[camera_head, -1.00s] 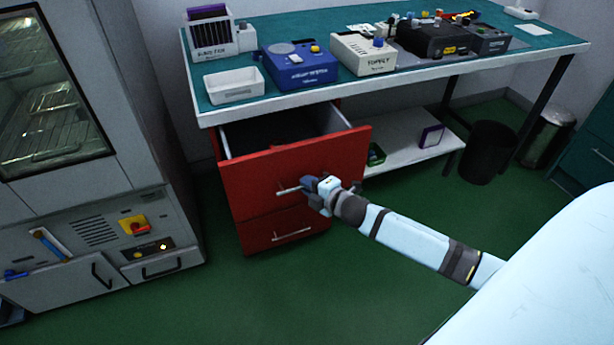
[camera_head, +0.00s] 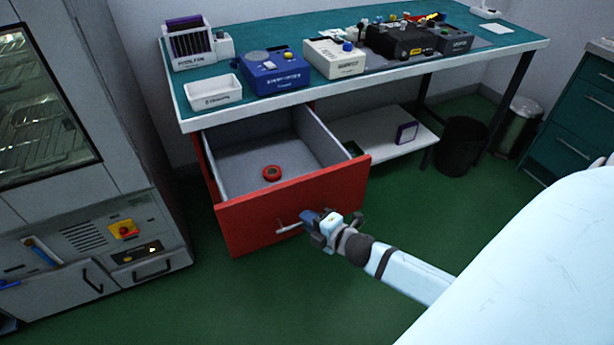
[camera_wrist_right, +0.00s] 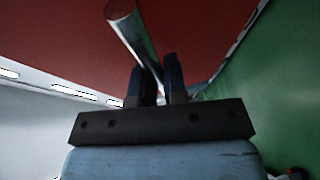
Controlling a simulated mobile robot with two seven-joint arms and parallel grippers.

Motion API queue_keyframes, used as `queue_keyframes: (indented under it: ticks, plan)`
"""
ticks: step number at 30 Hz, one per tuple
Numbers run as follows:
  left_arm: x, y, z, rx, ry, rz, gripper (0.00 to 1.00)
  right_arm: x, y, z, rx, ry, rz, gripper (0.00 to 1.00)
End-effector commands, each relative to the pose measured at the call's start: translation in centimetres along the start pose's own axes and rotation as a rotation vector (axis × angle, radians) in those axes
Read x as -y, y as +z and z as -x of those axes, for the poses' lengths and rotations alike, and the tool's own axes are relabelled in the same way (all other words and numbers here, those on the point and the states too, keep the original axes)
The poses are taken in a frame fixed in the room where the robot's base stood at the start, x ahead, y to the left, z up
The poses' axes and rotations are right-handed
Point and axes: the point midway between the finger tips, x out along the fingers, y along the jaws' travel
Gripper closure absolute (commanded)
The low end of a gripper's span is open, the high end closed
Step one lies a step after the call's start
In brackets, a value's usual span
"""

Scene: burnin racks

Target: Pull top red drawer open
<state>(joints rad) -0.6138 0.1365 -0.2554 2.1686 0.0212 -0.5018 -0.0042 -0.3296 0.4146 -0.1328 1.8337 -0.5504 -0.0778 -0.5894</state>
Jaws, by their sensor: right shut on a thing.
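The top red drawer (camera_head: 262,222) under the workbench is pulled well out, and its grey interior shows from above. A red ring-shaped roll (camera_head: 272,173) lies on the drawer floor. My right gripper (camera_head: 312,219) is at the drawer's front, shut on the metal bar handle (camera_head: 289,228). In the right wrist view the handle (camera_wrist_right: 128,30) passes between the two dark blue fingers (camera_wrist_right: 157,82), with the red drawer front (camera_wrist_right: 210,30) behind. The lower drawer is hidden behind the open one. My left gripper is not in view.
The workbench (camera_head: 400,77) above carries a white tray (camera_head: 213,93), a blue device (camera_head: 275,75) and other equipment. A grey oven cabinet (camera_head: 80,130) stands at left. A black bin (camera_head: 460,146) stands at right. Green floor (camera_head: 230,300) in front is clear.

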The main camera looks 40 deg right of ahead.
Motion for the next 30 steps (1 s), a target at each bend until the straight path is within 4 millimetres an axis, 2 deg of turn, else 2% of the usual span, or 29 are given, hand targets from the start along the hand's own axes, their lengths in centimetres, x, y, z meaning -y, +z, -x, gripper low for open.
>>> queue_keyframes:
  ticks: [7,8,10,11,18,22,26,30]
  plan:
    - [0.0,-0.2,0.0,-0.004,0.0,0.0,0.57,0.0,0.0,0.0,0.0,0.0,0.0,1.0]
    - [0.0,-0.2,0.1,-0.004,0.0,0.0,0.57,0.0,0.0,0.0,0.0,0.0,0.0,0.81]
    - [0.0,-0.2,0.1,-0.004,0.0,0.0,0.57,0.0,0.0,0.0,0.0,0.0,0.0,0.65]
    - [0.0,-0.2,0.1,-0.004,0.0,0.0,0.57,0.0,0.0,0.0,0.0,0.0,0.0,0.63]
    - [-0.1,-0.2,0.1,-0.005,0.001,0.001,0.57,0.0,0.0,0.0,0.0,0.0,0.0,0.63]
    - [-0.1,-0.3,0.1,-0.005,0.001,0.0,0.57,0.0,0.0,0.7,0.0,-0.001,-0.001,0.63]
    - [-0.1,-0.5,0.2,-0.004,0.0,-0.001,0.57,0.0,0.0,2.7,0.0,-0.003,-0.001,0.63]
    - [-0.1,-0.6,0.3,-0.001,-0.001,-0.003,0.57,0.0,-0.1,5.9,0.001,-0.004,-0.001,0.63]
